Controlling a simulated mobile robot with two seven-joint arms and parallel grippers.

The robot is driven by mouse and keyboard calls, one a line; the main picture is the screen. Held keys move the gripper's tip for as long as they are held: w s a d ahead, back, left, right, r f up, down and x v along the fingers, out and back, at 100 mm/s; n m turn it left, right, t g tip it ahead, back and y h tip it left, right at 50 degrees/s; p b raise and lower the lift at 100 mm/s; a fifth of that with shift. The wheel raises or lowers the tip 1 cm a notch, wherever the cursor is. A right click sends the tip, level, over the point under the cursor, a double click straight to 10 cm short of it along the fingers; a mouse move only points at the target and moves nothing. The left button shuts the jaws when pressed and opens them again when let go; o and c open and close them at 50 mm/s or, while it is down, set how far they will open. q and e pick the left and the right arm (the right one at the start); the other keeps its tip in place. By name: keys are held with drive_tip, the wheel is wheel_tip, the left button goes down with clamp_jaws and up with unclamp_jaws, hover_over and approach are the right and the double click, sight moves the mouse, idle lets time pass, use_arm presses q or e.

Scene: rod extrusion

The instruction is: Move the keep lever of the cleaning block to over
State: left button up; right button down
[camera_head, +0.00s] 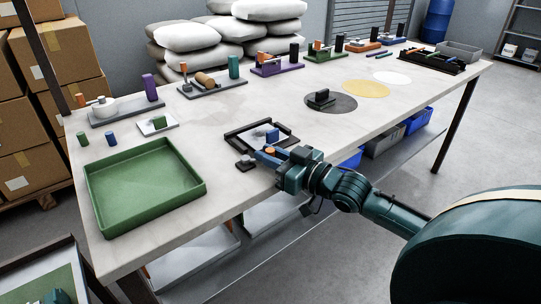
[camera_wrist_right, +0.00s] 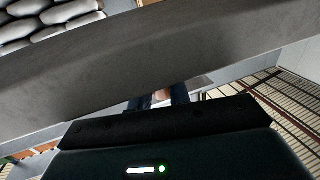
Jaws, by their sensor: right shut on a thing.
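A black frame (camera_head: 236,139) lies near the front edge of the table, with a blue block (camera_head: 272,135) in it. I take this for the cleaning block, but no label shows. My right gripper (camera_head: 266,156) reaches in at its front edge, shut on a small orange-tan lever tip (camera_head: 270,149). In the right wrist view, the blue fingers (camera_wrist_right: 160,98) stand on either side of the orange-tan tip (camera_wrist_right: 163,94). A wide grey bar hides most of that view. The lever's exact position cannot be told.
A green tray (camera_head: 200,190) stands at the left of the table (camera_head: 225,215). A small dark block (camera_head: 245,163) sits beside my right gripper. A dark disc (camera_head: 340,104) carries another block. Several coloured fixtures line the back edge. The table front between tray and gripper is clear.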

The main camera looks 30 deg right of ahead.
drive_tip(key=shift+w+f+n+g+y+b, duration=0.1)
drive_tip(key=shift+w+n+g+y+b, duration=0.1)
drive_tip(key=shift+n+y+b, duration=0.25)
drive_tip(key=shift+w+n+g+y+b, duration=0.15)
drive_tip(key=shift+n+g+y, duration=0.1)
drive_tip(key=shift+y, duration=0.3)
drive_tip(key=shift+n+y+b, duration=0.4)
drive_tip(key=shift+y+b, duration=0.1)
drive_tip(key=shift+b, duration=0.15)
drive_tip(key=shift+w+d+g+y, duration=0.2)
drive_tip(key=shift+g+y, duration=0.15)
drive_tip(key=shift+y, duration=0.05)
drive_tip(key=shift+w+d+r+n+g+y, duration=0.1)
drive_tip(key=shift+w+r+n+g+y, duration=0.25)
drive_tip(key=shift+n+y, duration=0.35)
use_arm(q)
drive_tip(key=f, duration=0.1)
drive_tip(key=d+f+m, duration=0.1)
drive_tip(key=shift+w+f+g, duration=0.3)
drive_tip(key=shift+w, duration=0.05)
use_arm(e)
drive_tip(key=shift+f+g, duration=0.1)
drive_tip(key=shift+g, duration=0.25)
use_arm(q)
drive_tip(key=shift+s+f, duration=0.1)
drive_tip(key=shift+s, duration=0.05)
use_arm(e)
drive_tip(key=shift+f, duration=0.1)
